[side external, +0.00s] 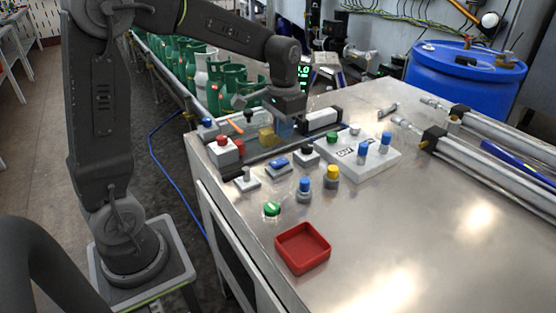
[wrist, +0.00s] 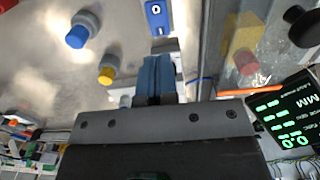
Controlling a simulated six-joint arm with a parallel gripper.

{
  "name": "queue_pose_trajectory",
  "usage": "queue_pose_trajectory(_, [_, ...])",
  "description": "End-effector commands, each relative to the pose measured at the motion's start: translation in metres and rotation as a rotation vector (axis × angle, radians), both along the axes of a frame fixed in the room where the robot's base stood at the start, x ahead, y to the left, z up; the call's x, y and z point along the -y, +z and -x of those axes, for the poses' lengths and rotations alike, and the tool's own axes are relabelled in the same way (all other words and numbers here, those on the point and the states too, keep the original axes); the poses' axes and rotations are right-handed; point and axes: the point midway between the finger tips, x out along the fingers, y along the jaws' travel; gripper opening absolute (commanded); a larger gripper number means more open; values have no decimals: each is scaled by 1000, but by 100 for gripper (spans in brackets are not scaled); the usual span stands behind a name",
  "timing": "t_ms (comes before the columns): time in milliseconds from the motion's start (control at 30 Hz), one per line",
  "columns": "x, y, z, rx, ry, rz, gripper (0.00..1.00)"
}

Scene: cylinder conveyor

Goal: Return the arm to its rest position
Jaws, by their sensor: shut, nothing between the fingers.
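My gripper (side external: 286,130) hangs over the far left part of the steel table (side external: 400,231), among the control buttons. In the wrist view its blue fingers (wrist: 156,72) are together with nothing between them. In the side view the fingers are partly hidden beside a yellowish block (side external: 266,136). I cannot tell whether they touch anything. My arm is stretched out from its base across the left edge of the table.
Below the gripper are a blue switch (side external: 278,163), a yellow knob (side external: 332,173) and a white button box (side external: 366,157). A red tray (side external: 302,248) lies near the front edge. A digital display (wrist: 292,117) is close by. Green gas cylinders (side external: 234,84) stand behind.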

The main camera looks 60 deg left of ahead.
Motion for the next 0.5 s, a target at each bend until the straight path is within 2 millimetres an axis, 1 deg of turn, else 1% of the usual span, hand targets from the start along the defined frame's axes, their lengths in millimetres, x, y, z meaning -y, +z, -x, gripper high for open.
queue_pose_trajectory(367, [1, 3, 1, 3, 0, -1, 0])
queue_pose_trajectory(467, [7, 11, 8, 25, -2, -6, 0])
queue_pose_trajectory(500, [11, 16, 14, 43, -3, -9, 0])
